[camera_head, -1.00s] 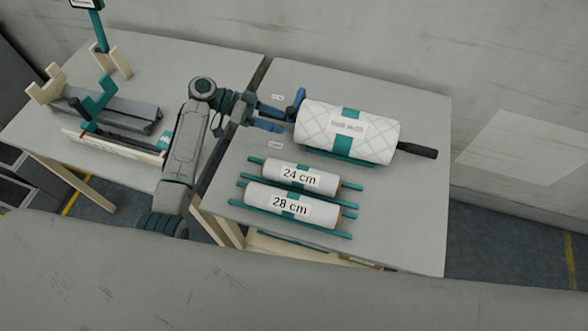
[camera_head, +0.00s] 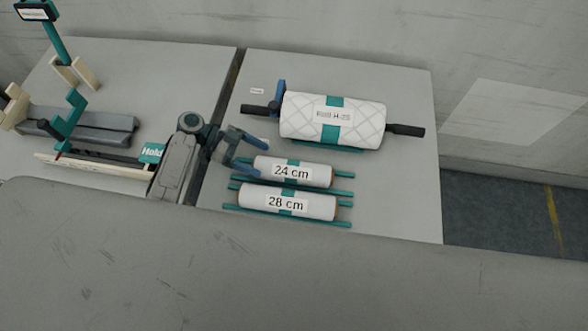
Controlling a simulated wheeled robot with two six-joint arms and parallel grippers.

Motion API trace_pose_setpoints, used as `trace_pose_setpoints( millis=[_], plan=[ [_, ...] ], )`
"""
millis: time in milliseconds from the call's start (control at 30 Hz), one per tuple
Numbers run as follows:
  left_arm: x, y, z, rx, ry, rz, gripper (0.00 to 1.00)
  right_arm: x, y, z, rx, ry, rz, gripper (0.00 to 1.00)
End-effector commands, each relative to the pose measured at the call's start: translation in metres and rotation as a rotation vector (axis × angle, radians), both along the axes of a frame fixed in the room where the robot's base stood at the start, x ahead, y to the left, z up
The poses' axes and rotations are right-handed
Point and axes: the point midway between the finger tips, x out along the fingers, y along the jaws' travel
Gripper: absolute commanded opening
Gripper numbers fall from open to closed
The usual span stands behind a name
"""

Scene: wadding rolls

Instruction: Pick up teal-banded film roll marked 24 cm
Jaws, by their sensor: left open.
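The teal-banded film roll marked 24 cm (camera_head: 320,176) lies on teal rails on the right table. Its label faces up and its white body runs left to right. My left gripper (camera_head: 250,158) is open at the left end of this roll, with its blue fingers close to the roll's end. I cannot tell whether they touch it. A similar roll marked 28 cm (camera_head: 322,206) lies just in front of it, on its own teal rails. My right gripper is not in view.
A large quilted wadding roll (camera_head: 365,122) with dark handles lies behind the film rolls, beside a blue upright (camera_head: 281,92). The left table (camera_head: 150,75) holds a grey trough (camera_head: 105,126) with teal and wooden parts. The right table (camera_head: 415,190) is clear at its right side.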

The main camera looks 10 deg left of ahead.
Motion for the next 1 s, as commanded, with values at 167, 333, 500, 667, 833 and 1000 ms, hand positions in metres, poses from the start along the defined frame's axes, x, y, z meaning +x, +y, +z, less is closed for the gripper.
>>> trace_pose_setpoints(
  millis=[167,333,500,667,833,1000],
  plan=[
    [-0.002,-0.009,-0.002,0.000,0.001,0.000,0.87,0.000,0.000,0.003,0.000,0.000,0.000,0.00],
    [-0.010,-0.031,-0.008,-0.003,0.002,0.001,0.87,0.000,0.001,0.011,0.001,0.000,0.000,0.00],
    [-0.012,-0.050,-0.018,-0.001,0.001,0.001,0.87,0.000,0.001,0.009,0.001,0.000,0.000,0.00],
    [-0.012,-0.051,-0.019,0.002,0.000,0.000,0.87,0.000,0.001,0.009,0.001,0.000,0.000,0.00],
    [-0.012,-0.051,-0.019,0.001,0.000,0.001,0.65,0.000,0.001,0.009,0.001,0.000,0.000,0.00],
    [-0.012,-0.051,-0.019,0.001,0.000,0.001,0.32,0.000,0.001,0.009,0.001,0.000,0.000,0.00]
  ],
)
